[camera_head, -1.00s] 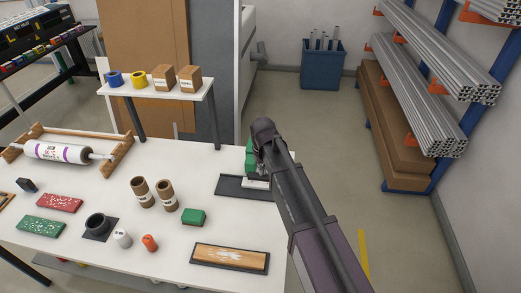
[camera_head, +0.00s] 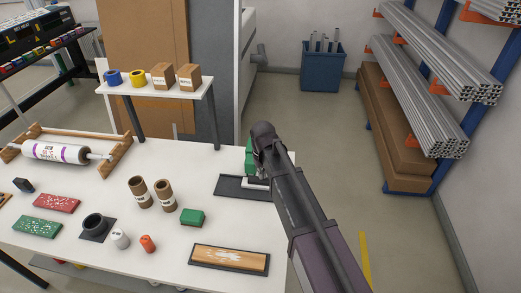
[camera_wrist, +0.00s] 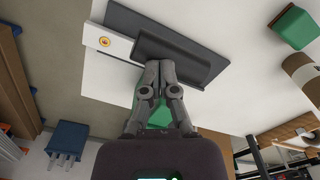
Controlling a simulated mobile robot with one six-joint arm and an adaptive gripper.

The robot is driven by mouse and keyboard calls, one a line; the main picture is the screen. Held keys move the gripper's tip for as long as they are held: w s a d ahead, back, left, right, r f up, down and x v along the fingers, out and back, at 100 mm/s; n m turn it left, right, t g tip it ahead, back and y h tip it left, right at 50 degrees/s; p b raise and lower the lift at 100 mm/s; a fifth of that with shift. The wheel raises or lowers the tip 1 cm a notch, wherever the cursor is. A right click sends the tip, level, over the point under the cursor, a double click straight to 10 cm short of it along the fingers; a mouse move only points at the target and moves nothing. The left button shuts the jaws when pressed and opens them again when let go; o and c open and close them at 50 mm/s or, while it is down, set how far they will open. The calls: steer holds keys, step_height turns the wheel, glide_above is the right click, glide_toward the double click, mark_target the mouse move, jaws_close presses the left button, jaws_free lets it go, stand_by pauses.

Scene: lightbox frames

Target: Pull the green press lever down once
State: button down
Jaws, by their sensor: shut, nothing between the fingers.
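The green press (camera_head: 249,158) stands on a dark base plate (camera_head: 229,186) at the table's right edge, mostly hidden behind my arm in the head view. In the wrist view, green parts (camera_wrist: 158,117) show between and behind my fingers, and the dark base (camera_wrist: 140,15) lies beyond the fingertips. I cannot tell which green part is the lever or how it is tilted. My gripper (camera_wrist: 160,66) is shut and empty, its fingertips overlapping a dark grey block (camera_wrist: 185,60) in the picture. Contact cannot be told.
A white plate with an orange dot (camera_wrist: 104,42) lies beside the dark base. A green block (camera_head: 192,217), two cardboard tubes (camera_head: 165,195) and a wood panel on a tray (camera_head: 229,257) lie on the white table (camera_head: 175,258). Free floor (camera_head: 340,150) lies right of the table.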

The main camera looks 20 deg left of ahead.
steer(key=shift+f+b, duration=0.3)
steer(key=shift+f, duration=0.15)
steer(key=w+r+p, duration=0.3)
steer(key=r+p, duration=1.4)
steer(key=shift+a, duration=0.35)
stand_by(0.5)
stand_by(0.5)
steer(key=d+f+m+b, duration=0.2)
steer(key=d+f+b, duration=0.2)
steer(key=d, duration=0.7)
steer(key=d+f+m+b, duration=0.2)
steer(key=d+f+b, duration=0.3)
steer(key=d, duration=0.7)
steer(key=s+d+f+m+b, duration=0.1)
steer(key=s+d+f+b, duration=0.1)
steer(key=d, duration=0.4)
steer(key=s+d+f+m+b, duration=0.2)
steer(key=s+d+f+b, duration=0.1)
steer(key=d, duration=0.4)
steer(key=s+d+f+m+b, duration=0.1)
steer(key=s+d+f+b, duration=0.2)
steer(key=d, duration=0.4)
steer(key=shift+s+f+m, duration=0.3)
steer(key=shift+s, duration=0.5)
